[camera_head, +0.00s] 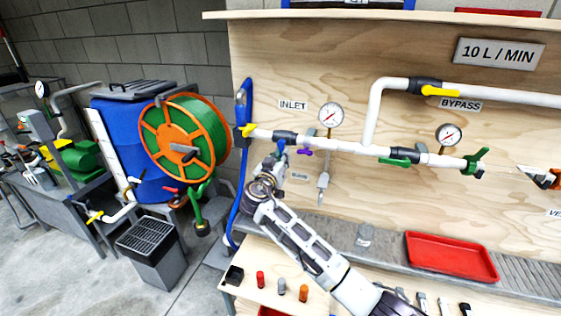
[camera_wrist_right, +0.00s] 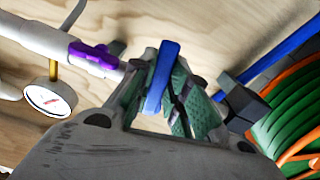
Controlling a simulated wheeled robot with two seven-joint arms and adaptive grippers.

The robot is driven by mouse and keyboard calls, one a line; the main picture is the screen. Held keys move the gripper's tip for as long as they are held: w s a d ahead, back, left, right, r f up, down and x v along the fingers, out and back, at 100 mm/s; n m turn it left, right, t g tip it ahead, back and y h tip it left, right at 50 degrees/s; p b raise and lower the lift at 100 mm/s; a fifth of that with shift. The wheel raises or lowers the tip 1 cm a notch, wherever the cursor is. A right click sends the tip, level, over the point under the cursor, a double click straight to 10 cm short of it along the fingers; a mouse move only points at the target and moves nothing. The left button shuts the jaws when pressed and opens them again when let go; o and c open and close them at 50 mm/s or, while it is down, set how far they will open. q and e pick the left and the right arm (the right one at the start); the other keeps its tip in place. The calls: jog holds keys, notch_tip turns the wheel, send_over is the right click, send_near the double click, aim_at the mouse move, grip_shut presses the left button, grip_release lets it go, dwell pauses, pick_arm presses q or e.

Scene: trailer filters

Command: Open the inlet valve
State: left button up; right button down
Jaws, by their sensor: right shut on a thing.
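The inlet valve is a dark body (camera_head: 285,134) on the white pipe, right of the yellow handle and below the "INLET" label (camera_head: 293,105). Its blue lever (camera_head: 281,146) points down from the pipe, crosswise to it. In the right wrist view the blue lever (camera_wrist_right: 162,75) stands between the green-padded fingers. My right gripper (camera_head: 277,159) is just below the valve and is shut on the lever, hiding part of it; its fingers also show in the wrist view (camera_wrist_right: 170,98). My left gripper is not in view.
A purple handle (camera_head: 304,152) sits close on the right, also in the wrist view (camera_wrist_right: 95,57). A gauge (camera_head: 331,114) stands above the pipe. A yellow handle (camera_head: 248,130) and blue hose (camera_head: 241,175) are on the left. A red tray (camera_head: 450,236) lies on the ledge.

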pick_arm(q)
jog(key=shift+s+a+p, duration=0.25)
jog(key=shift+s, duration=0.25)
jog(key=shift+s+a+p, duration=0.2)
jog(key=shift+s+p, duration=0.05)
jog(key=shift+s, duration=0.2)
pick_arm(e)
jog(key=shift+s+d+r+n, duration=0.15)
jog(key=shift+d+n, duration=0.15)
jog(key=shift+n, duration=0.55)
jog(key=shift+d+r+n, duration=0.1)
jog(key=shift+d+n, duration=0.15)
jog(key=shift+n, duration=0.65)
jog(key=shift+s+d+r+n, duration=0.15)
jog(key=shift+d+n, duration=0.15)
jog(key=shift+n, duration=0.55)
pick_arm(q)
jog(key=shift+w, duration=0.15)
pick_arm(e)
jog(key=c, duration=1.4)
grip_release()
jog(key=shift+w, duration=0.1)
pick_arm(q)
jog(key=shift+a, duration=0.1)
pick_arm(e)
jog(key=shift+s+a+f, duration=0.1)
jog(key=shift+s, duration=0.15)
